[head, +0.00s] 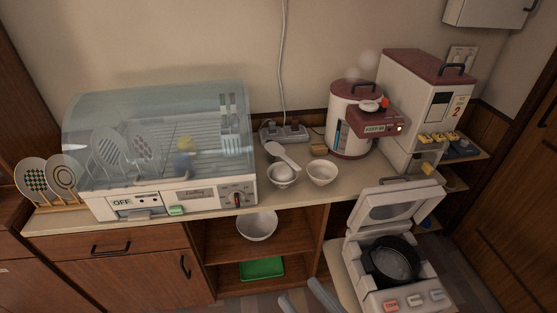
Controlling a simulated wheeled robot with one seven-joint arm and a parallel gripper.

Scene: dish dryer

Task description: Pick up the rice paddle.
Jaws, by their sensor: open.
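The white rice paddle (282,154) shows in the head view near the middle of the counter. My gripper (300,290) shows only in part at the bottom edge, as two blue-grey fingers spread apart. It is open and empty, below and well apart from the paddle.
A second bowl (321,174) stands right of the paddle. The dish dryer (160,192) with a clear lid is at left. A red-and-white pot (352,143) stands behind at right. An open rice cooker (367,211) is at lower right, near my gripper. Shelves below the counter hold a bowl (257,226) and a green tray (262,269).

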